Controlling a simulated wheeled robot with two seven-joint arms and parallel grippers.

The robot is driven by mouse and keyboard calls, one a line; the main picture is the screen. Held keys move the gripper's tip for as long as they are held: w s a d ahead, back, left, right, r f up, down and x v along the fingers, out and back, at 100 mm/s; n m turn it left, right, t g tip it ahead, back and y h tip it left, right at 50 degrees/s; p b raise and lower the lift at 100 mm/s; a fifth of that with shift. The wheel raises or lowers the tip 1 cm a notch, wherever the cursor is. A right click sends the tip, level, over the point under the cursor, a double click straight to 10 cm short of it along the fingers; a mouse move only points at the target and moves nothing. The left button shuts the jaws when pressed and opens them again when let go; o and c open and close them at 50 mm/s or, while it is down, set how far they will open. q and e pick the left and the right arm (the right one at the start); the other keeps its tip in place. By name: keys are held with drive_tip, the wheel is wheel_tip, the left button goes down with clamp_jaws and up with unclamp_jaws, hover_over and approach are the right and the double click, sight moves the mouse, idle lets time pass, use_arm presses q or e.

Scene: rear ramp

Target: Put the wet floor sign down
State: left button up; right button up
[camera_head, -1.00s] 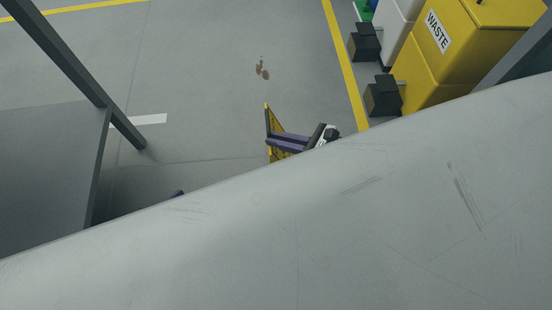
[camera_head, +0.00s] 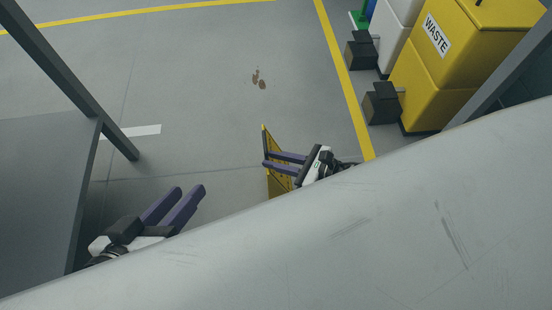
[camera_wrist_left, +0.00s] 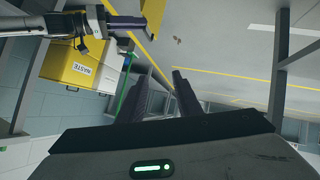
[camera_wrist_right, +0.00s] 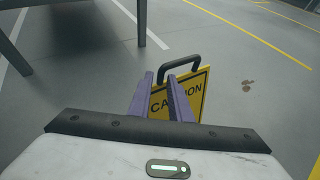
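The wet floor sign (camera_head: 277,184) is a yellow panel with dark lettering and a black handle. In the right wrist view the sign (camera_wrist_right: 195,92) is upright and slightly tilted. My right gripper (camera_head: 266,158) has its purple fingers at the sign's upper part. In the right wrist view the handle's near end lies between the fingertips (camera_wrist_right: 160,76), and the grip looks shut on it. The sign's lower edge is hidden, so I cannot tell whether it touches the floor. My left gripper (camera_head: 190,190) is open and empty, left of the sign; its fingers show apart in the left wrist view (camera_wrist_left: 162,74).
A brown stain (camera_head: 259,79) marks the floor beyond the sign. A yellow waste bin (camera_head: 432,75) stands at the right, past a yellow floor line (camera_head: 345,80). A grey table-like structure (camera_head: 45,190) stands at the left. A large pale surface covers the head view's lower part.

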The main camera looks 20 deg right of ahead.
drive_tip(key=shift+o, duration=0.8)
